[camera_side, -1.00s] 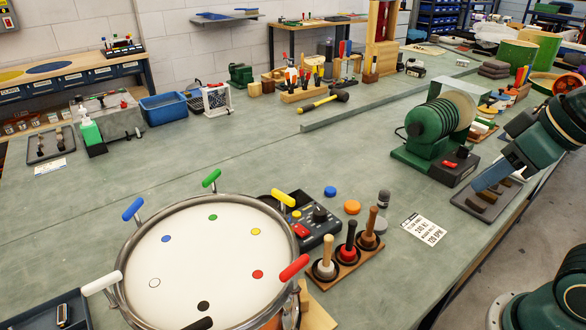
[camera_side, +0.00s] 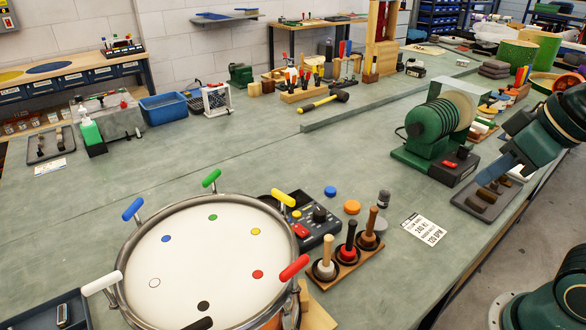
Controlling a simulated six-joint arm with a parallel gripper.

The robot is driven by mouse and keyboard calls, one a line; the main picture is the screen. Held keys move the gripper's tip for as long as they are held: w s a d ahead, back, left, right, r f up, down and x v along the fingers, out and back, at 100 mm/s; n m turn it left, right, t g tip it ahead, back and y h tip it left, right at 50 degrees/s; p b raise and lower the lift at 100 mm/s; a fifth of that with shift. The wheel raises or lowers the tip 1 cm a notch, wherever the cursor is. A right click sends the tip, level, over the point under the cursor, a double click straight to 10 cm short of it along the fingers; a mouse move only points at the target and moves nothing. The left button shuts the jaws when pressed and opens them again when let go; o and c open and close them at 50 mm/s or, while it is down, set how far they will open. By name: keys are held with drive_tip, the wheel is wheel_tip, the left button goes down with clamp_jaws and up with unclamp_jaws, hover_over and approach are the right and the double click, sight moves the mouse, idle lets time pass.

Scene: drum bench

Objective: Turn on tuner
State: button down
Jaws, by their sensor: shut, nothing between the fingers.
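The tuner appears to be the black box (camera_side: 324,229) with a round dark knob and red parts, on the bench just right of the drum; the drum rim hides part of it. Whether it is on cannot be told. The drum (camera_side: 190,262) has a white head with coloured dots and coloured handles around its rim. My gripper (camera_side: 484,179) is at the right, a narrow blue-grey shape at the end of my green arm. It is shut and empty, well apart from the tuner, in front of a dark tray in this view.
Several mallets stand in a wooden rack (camera_side: 347,262) right of the tuner. A blue cap (camera_side: 330,191) and an orange cap (camera_side: 351,207) lie behind it. A green wheel machine (camera_side: 437,125) and a printed card (camera_side: 424,228) lie toward my gripper. The middle of the bench is clear.

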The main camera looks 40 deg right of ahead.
drive_tip(key=w, duration=0.1)
drive_tip(key=n+g, duration=0.7)
drive_tip(key=n, duration=1)
hover_over(305, 233)
drive_tip(key=w, duration=0.2)
wheel_tip(305, 233, down, 8)
drive_tip(key=shift+w+f+n, duration=0.15)
drive_tip(key=shift+f+n, duration=0.25)
drive_tip(key=shift+f, duration=0.25)
drive_tip(key=shift+f, duration=0.1)
drive_tip(key=f, duration=0.4)
drive_tip(key=s+f, duration=0.1)
drive_tip(key=f, duration=0.8)
drive_tip(key=shift+s+f, duration=0.35)
drive_tip(key=shift+f, duration=0.1)
